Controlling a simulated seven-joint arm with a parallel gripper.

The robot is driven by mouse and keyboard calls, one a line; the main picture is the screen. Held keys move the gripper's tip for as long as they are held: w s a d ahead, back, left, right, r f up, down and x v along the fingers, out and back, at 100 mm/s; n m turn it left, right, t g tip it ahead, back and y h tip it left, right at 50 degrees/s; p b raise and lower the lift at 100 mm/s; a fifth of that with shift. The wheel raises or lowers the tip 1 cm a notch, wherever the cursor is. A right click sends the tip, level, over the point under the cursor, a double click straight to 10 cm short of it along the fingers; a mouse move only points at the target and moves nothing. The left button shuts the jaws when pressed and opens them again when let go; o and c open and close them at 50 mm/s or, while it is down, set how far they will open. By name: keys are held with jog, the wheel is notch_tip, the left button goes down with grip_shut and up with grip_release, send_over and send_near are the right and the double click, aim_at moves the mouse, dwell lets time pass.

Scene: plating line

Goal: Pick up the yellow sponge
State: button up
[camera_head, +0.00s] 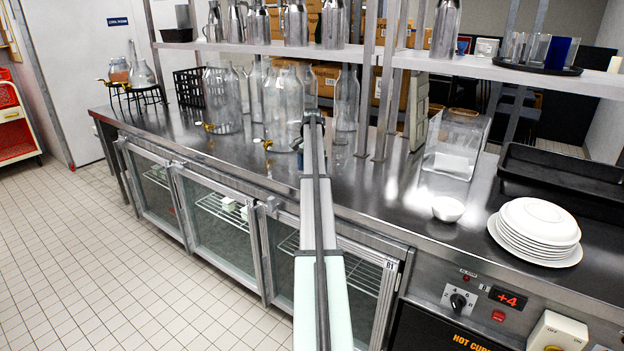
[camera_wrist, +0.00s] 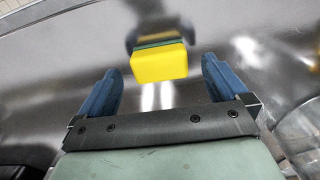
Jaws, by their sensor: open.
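The yellow sponge (camera_wrist: 158,66) shows in the wrist view, with a thin green layer along its upper edge. It lies on the shiny steel counter, ahead of my gripper (camera_wrist: 161,76) and roughly centred between the fingers. My two blue fingers are spread apart, with nothing held between them. A visible gap separates the sponge from each finger in the picture; how far off it is in depth I cannot tell. In the head view my arm reaches out over the counter, and I cannot make out the sponge there.
Clear glass bottles (camera_head: 222,98) stand on the counter around the arm's far end. A clear bin (camera_head: 457,145), a white bowl (camera_head: 448,208), a stack of plates (camera_head: 540,225) and a black tray (camera_head: 565,172) are to the right. A steel shelf (camera_head: 480,66) hangs above.

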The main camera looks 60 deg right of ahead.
jog(key=shift+f, duration=1.35)
jog(key=c, duration=1)
